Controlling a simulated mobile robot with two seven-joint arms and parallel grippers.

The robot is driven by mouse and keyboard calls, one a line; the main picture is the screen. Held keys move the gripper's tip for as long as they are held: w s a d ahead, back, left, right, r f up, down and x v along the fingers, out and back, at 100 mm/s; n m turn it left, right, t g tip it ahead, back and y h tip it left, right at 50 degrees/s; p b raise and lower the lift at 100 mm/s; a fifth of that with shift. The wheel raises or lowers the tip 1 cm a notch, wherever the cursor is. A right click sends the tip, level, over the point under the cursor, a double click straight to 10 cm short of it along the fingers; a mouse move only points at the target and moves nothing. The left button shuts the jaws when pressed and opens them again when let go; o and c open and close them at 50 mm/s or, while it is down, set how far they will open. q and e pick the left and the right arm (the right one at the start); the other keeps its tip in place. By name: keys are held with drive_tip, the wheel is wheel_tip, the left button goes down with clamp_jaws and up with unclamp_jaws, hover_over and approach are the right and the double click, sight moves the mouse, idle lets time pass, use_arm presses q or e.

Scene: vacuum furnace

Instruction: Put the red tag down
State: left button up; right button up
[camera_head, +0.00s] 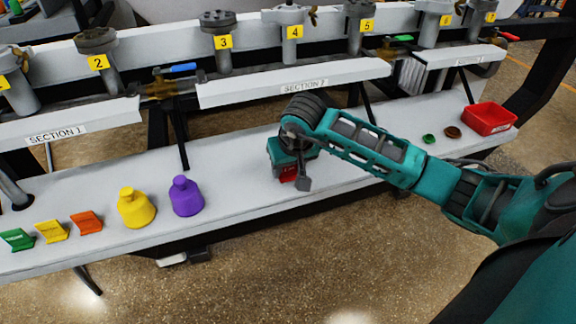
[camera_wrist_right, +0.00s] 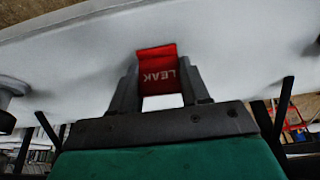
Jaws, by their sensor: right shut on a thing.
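The red tag (camera_wrist_right: 160,72) with the word LEAK is between the fingers of my right gripper (camera_wrist_right: 161,88) in the right wrist view. The gripper is shut on it. In the head view the right gripper (camera_head: 289,176) is over the white table (camera_head: 240,195), right of the purple bottle. A small part of the red tag (camera_head: 288,177) shows below the wrist there. I cannot tell whether the tag touches the table. My left gripper is not in view.
Green (camera_head: 17,240), yellow (camera_head: 51,231) and orange (camera_head: 87,222) tags stand at the left, beside yellow (camera_head: 136,207) and purple (camera_head: 186,196) bottles. A red bin (camera_head: 489,118) and two small discs are at the right. Numbered valves line the back. Table between purple bottle and gripper is clear.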

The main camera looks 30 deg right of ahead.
drive_tip(key=shift+f, duration=0.15)
drive_tip(key=o, duration=1)
